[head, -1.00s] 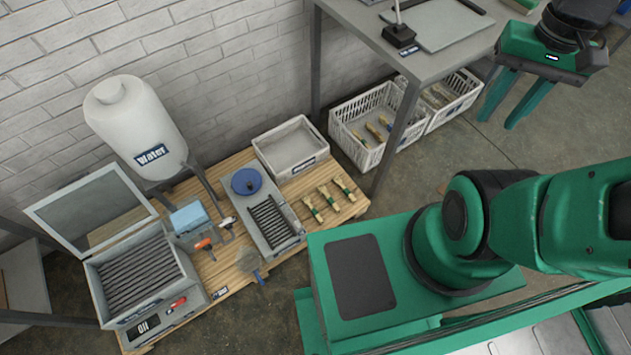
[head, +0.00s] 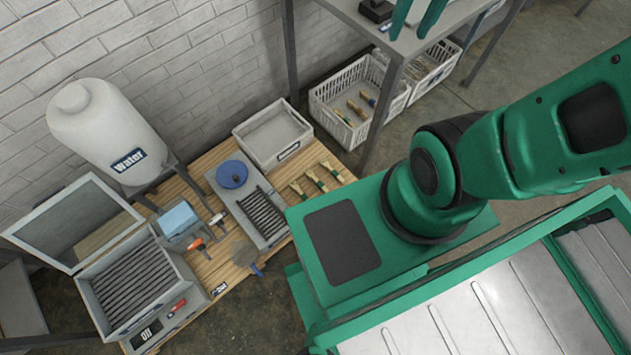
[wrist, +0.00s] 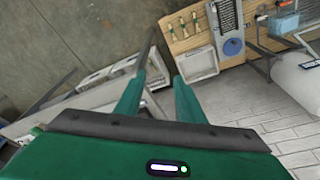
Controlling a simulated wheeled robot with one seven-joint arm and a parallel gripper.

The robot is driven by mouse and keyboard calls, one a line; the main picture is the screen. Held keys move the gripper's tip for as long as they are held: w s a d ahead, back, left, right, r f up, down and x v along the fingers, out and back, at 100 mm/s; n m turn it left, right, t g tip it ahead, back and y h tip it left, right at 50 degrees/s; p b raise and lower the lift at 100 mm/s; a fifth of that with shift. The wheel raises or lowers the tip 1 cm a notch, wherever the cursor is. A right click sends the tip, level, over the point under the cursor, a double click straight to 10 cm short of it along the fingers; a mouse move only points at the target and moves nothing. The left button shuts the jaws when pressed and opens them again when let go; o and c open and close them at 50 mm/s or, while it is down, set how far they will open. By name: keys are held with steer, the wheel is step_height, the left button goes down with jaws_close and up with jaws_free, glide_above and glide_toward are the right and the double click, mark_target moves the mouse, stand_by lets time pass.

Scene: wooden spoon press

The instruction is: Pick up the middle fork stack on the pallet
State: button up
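Three small tan fork stacks with green bands lie side by side on the right part of the wooden pallet (head: 222,262). The middle fork stack (head: 315,179) lies between the left stack (head: 298,188) and the right stack (head: 332,171). In the wrist view the middle stack (wrist: 182,27) is small and far off at the top. My gripper (head: 416,24) is at the top of the head view, mostly cut off, above the metal table. In the wrist view my gripper (wrist: 159,77) is open, with nothing between its two green fingers.
A grey tray (head: 292,148), a slotted grey rack with a blue disc (head: 232,174), a blue box (head: 178,219) and an open heater (head: 190,297) are on the pallet. A water tank (head: 90,120) stands behind.

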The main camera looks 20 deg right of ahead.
steer(key=w+a+f+n+t, duration=0.1)
steer(key=w+a+f+n, duration=0.1)
steer(key=w+a, duration=0.35)
steer(key=w+a+f+n+t, duration=0.1)
steer(key=w+a+f+n, duration=0.15)
steer(key=w, duration=0.65)
steer(key=w+a+f+g, duration=0.1)
steer(key=w+a+f, duration=0.1)
steer(key=w+f, duration=0.65)
steer(key=n+g, duration=0.2)
steer(key=g, duration=0.1)
glide_above(316, 179)
steer(key=shift+y, duration=0.3)
step_height(316, 179, down, 64)
steer(key=shift+f, duration=0.15)
steer(key=shift+w+f, duration=0.1)
steer(key=shift+f, duration=3.15)
steer(key=shift+c, duration=0.5)
